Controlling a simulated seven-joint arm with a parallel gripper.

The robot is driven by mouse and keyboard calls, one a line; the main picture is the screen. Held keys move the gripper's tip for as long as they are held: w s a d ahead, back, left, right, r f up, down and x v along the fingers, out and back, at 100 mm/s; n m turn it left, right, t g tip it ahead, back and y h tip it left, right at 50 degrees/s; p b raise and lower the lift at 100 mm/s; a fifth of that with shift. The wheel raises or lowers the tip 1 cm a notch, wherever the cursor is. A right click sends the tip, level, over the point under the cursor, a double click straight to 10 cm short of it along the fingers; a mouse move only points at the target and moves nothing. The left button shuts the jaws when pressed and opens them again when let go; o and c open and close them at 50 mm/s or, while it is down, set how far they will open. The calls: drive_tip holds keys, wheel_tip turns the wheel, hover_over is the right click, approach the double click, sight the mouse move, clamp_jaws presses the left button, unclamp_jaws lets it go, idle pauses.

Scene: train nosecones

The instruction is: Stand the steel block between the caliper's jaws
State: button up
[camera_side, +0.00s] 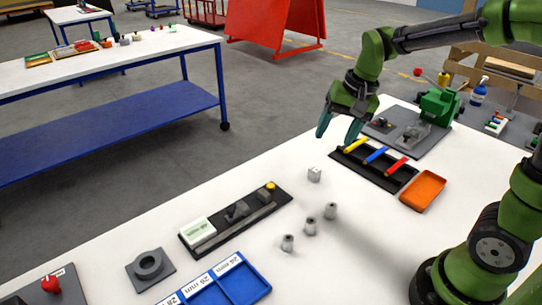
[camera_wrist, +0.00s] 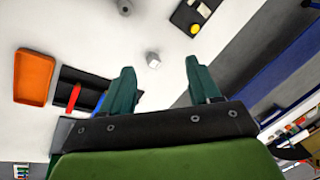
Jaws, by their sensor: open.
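The steel block (camera_side: 314,174) is a small light-grey cube standing alone on the white table. It also shows in the wrist view (camera_wrist: 153,59), just beyond the space between my fingertips. My gripper (camera_side: 338,132) is open and empty, pointing down above the table, up and to the right of the block in the side view. The caliper (camera_side: 240,210) lies on a dark base (camera_side: 204,247) left of the block, with a pale label plate and a yellow knob. In the wrist view only the yellow-knob end (camera_wrist: 195,29) shows at the top. The jaw gap is too small to judge.
Several grey nosecones (camera_side: 310,225) stand in front of the block. A black tray (camera_side: 379,170) with coloured bars and an orange tray (camera_side: 423,190) lie to the right. A ring on a plate (camera_side: 149,265) and a blue sorting tray (camera_side: 245,284) are at front left. Table between block and caliper is clear.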

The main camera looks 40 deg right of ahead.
sight(315, 169)
drive_tip(key=w+d+f+m+g+h, duration=0.1)
drive_tip(key=w+d+f+m+g, duration=0.25)
drive_tip(key=w+d+m, duration=0.45)
drive_tip(key=shift+m+t, duration=0.25)
drive_tip(key=shift+m, duration=0.35)
drive_tip(key=f, duration=0.3)
drive_tip(key=w+a+f, duration=0.1)
drive_tip(key=f, duration=0.7)
drive_tip(key=shift+w+a+f, duration=0.1)
drive_tip(key=shift+w+a, duration=0.15)
drive_tip(key=shift+a, duration=0.15)
drive_tip(key=shift+s+a+f, duration=0.1)
drive_tip(key=shift+a+f, duration=0.05)
drive_tip(key=shift+f, duration=1.2)
drive_tip(key=shift+a+f, duration=0.1)
drive_tip(key=shift+f, duration=1.2)
drive_tip(key=shift+c, duration=0.4)
clamp_jaws()
drive_tip(key=shift+r, duration=0.1)
